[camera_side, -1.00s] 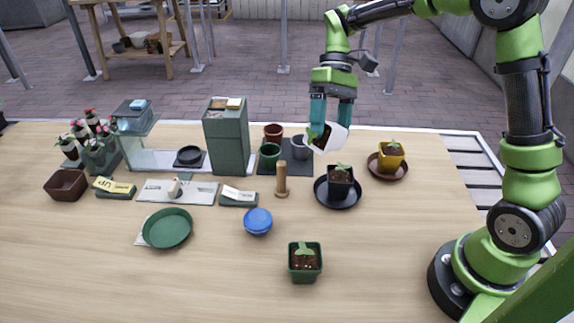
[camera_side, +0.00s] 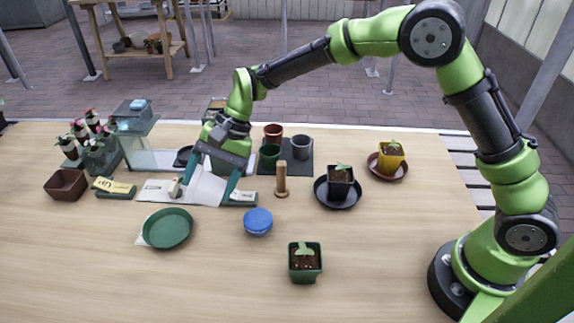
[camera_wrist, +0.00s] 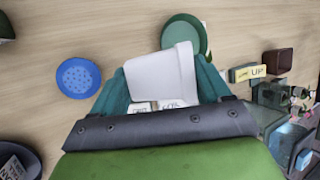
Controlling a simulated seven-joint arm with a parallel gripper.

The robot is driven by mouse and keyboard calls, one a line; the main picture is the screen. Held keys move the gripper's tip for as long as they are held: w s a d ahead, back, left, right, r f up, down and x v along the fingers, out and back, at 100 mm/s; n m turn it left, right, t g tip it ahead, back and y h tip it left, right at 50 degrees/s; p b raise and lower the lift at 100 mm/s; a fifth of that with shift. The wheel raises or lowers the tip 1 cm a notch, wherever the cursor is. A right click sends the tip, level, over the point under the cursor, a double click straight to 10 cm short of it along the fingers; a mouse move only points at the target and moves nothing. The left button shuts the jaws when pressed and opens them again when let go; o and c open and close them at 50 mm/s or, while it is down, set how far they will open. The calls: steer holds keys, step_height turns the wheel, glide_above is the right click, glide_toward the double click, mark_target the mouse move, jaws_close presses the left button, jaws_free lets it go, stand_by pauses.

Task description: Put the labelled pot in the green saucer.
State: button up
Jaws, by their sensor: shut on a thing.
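My gripper (camera_side: 205,190) is shut on a white pot (camera_side: 203,184), which looks tilted and hangs above the table's left half. In the wrist view the white pot (camera_wrist: 165,75) sits between the fingers (camera_wrist: 160,85); I cannot read a label on it, and its contents are hidden. The green saucer (camera_side: 168,228) lies empty on the table, partly over a pale sheet, in front of and a little left of the held pot. In the wrist view the saucer (camera_wrist: 193,22) shows beyond the pot, which covers part of it.
A blue dish (camera_side: 258,221) stands right of the saucer, and a wooden post (camera_side: 281,180) behind it. A green pot (camera_side: 305,261), black pot (camera_side: 340,181) and yellow pot (camera_side: 391,156) are further right. Label blocks (camera_side: 114,187) and a brown tray (camera_side: 66,184) stand left. The front left table is clear.

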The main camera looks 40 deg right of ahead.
steer(key=shift+f, duration=3.8)
steer(key=shift+f, duration=0.1)
steer(key=o, duration=1.2)
steer(key=shift+f, duration=0.1)
